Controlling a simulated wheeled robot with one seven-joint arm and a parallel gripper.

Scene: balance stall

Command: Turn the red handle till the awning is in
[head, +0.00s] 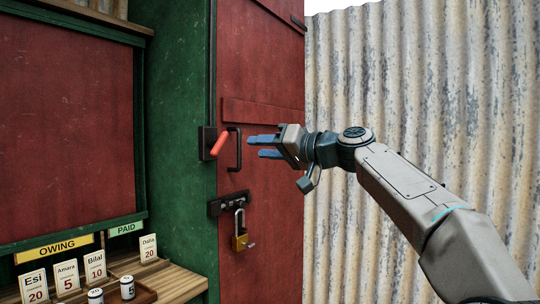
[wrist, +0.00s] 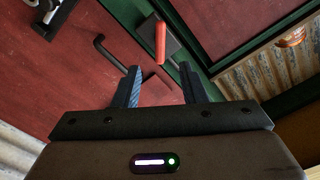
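The red handle (head: 219,144) sticks out at a tilt from a dark plate on the green post, beside the red door. It also shows in the wrist view (wrist: 160,42), ahead of the fingertips and between their lines. My gripper (head: 264,147) is open and empty, to the right of the handle and apart from it. In the wrist view its two blue fingers (wrist: 161,78) stand spread. The awning is not in view in either picture.
A black door pull (head: 238,150) sits close behind the fingertips on the red door (head: 262,200). A hasp with a brass padlock (head: 240,242) hangs below. A wooden counter (head: 180,284) with price cards and small jars is at lower left. Corrugated metal (head: 400,60) stands at right.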

